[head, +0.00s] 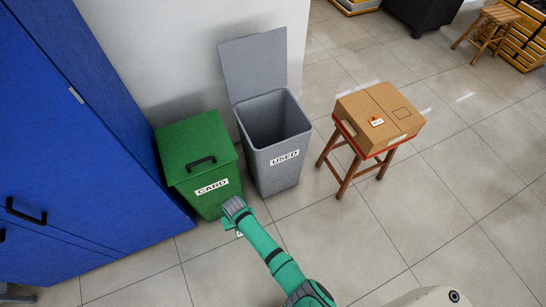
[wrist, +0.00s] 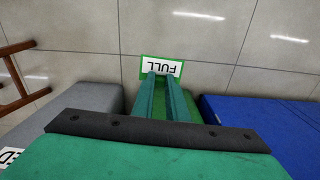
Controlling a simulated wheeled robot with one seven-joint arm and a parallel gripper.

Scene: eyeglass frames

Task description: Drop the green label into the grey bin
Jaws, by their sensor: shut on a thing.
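My gripper (wrist: 161,78) is shut on the green label (wrist: 161,68), a small card with a green border and "FULL" in black on white, upside down in the wrist view. In the head view my gripper (head: 236,216) is in front of the green bin, below and left of the grey bin, and only a sliver of the label (head: 239,234) shows. The grey bin (head: 276,165), marked "USED", stands open with its lid (head: 254,64) raised at the back. It also shows in the wrist view (wrist: 88,97), left of my gripper.
A green bin (head: 196,160) marked "CARD" with a shut lid stands left of the grey bin. A blue cabinet (head: 80,130) is at the left. A cardboard box (head: 365,112) sits on a wooden stool (head: 345,185) at the right. The tiled floor in front is clear.

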